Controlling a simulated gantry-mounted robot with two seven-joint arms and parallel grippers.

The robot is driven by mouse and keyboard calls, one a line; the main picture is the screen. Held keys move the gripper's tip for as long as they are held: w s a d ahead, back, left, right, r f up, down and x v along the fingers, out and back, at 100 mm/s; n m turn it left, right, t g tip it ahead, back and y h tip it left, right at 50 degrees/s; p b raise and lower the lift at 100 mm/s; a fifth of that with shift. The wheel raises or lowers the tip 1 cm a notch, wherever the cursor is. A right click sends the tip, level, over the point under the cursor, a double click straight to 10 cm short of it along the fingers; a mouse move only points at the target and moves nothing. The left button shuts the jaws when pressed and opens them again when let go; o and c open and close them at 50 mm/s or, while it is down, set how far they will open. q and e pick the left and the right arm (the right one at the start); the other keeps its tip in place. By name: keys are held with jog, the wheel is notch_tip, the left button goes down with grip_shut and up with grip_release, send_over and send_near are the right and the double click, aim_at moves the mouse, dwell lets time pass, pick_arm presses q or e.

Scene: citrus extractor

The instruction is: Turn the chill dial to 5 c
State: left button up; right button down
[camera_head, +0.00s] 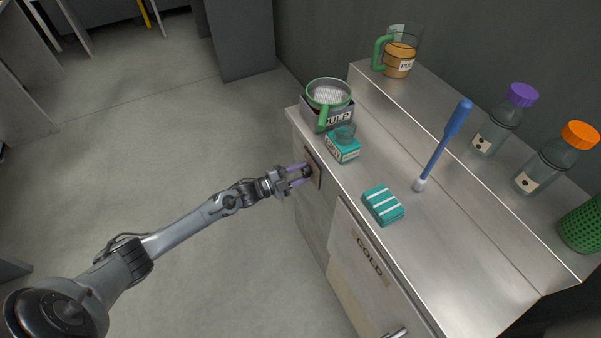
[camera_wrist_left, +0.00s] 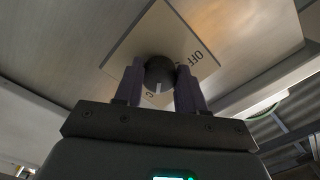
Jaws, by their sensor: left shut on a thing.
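The chill dial (camera_wrist_left: 160,72) is a dark round knob with a pale pointer line, on a square plate (camera_wrist_left: 152,38) with dark lettering. In the left wrist view the letters OFF show at the plate's right, and part of another mark shows below the knob. My left gripper (camera_wrist_left: 160,82) is shut on the dial, one finger on each side. In the head view my left gripper (camera_head: 301,173) reaches the plate on the cabinet's left face; the dial is mostly hidden by the fingers there. My right gripper is not in view.
A door marked COLD (camera_head: 352,262) is right of the dial. On the counter (camera_head: 455,255) stand a PULP box with a green-rimmed strainer (camera_head: 328,95), a teal jar (camera_head: 343,146), a teal striped block (camera_head: 382,205) and a blue-handled tool (camera_head: 447,138). Open floor lies left.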

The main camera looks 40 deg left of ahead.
pick_arm(q)
jog(key=shift+m, duration=0.6)
jog(key=o, duration=1.1)
jog(key=shift+c, duration=0.2)
jog(key=p+v, duration=0.3)
jog(key=v, duration=0.7)
jog(key=shift+s+p, duration=0.3)
jog(key=shift+s, duration=0.1)
jog(key=shift+a, duration=0.1)
